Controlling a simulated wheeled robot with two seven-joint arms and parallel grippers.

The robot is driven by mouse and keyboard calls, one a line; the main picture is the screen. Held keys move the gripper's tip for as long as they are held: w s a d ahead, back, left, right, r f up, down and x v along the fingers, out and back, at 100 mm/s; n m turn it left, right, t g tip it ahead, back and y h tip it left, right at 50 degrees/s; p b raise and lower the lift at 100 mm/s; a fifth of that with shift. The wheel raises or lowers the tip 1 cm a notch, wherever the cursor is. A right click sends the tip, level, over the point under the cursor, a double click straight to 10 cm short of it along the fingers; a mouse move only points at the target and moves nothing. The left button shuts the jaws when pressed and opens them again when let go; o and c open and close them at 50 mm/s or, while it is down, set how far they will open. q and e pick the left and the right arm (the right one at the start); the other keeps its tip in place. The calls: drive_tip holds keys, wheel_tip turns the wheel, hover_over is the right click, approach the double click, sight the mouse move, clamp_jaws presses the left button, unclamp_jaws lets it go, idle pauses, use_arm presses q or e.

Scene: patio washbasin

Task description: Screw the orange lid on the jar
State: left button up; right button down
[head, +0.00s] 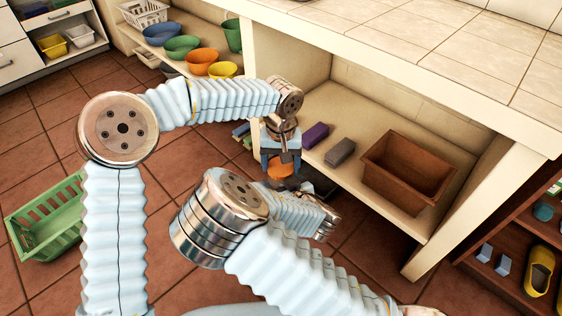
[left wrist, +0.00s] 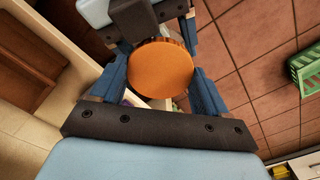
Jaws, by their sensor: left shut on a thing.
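The orange lid (head: 281,168) is a flat disc with a ridged edge. It sits between the fingers of my left gripper (head: 282,157), which is shut on it and points down in front of the lower shelf. In the left wrist view the lid (left wrist: 160,68) faces the camera, between blue fingers. My right gripper (head: 308,184) is close below the lid, mostly hidden by my own arms; I cannot tell whether it is open or shut. The jar is hidden under the lid and behind the grippers, so I cannot tell whether the lid touches it.
On the lower shelf (head: 370,200) are a brown box (head: 408,171), a grey block (head: 340,151) and a purple block (head: 315,136). The tiled counter (head: 430,45) overhangs it. Several bowls stand at the back. A green basket (head: 48,217) is on the tiled floor at left.

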use_arm(q)
drive_tip(key=o, duration=1.2)
drive_tip(key=shift+c, duration=0.2)
drive_tip(key=shift+r, duration=0.1)
drive_tip(key=shift+r, duration=2.2)
drive_tip(key=shift+c, duration=0.3)
